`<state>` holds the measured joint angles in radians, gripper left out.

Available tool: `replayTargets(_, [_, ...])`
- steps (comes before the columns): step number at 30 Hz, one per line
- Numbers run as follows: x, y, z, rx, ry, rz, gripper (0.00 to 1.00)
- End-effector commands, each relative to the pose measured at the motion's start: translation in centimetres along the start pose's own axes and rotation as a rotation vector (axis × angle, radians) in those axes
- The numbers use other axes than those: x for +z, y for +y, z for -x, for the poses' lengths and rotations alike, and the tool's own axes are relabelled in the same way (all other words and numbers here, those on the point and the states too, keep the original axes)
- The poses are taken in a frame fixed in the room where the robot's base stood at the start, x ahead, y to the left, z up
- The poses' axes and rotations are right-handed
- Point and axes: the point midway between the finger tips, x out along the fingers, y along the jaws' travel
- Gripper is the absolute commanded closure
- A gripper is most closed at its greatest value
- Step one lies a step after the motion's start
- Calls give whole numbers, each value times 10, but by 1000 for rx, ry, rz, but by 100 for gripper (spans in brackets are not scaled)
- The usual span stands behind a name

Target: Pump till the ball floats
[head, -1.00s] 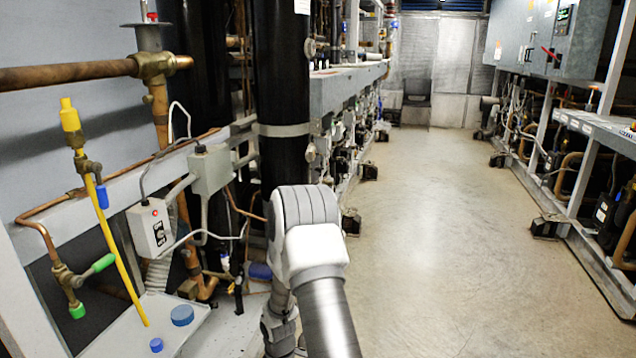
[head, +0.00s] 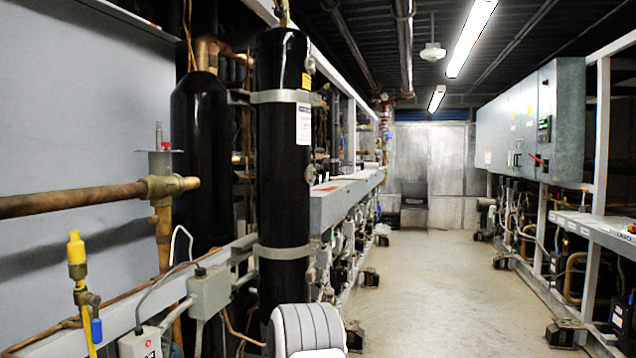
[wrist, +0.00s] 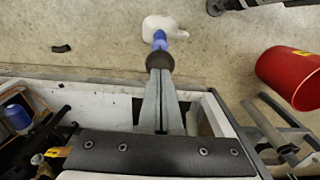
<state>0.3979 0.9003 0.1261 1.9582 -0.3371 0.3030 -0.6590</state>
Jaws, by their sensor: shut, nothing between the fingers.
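My gripper (wrist: 160,63) shows in the wrist view, its two grey fingers together with nothing between them. Just past the fingertips in the picture is a blue part (wrist: 160,40) beside a white, rounded object (wrist: 166,26) that appears to be on the floor; I cannot tell what they are or whether the fingers touch them. In the head view only a piece of my arm shows at the bottom, and the gripper is out of frame. I cannot make out a ball or a pump for certain in either view.
A red cylinder (wrist: 290,75) lies at the right of the wrist view. In the head view a tall black cylinder (head: 285,150), a copper pipe (head: 75,200) and a yellow-capped valve (head: 76,252) stand at the left. The aisle floor (head: 440,270) is clear.

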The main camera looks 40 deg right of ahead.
Motion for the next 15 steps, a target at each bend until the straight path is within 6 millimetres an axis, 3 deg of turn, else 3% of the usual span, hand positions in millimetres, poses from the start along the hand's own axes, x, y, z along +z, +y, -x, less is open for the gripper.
replayTargets(5, [0,0,-5,0,0,0,100])
replayTargets(15, [0,0,-34,0,0,0,100])
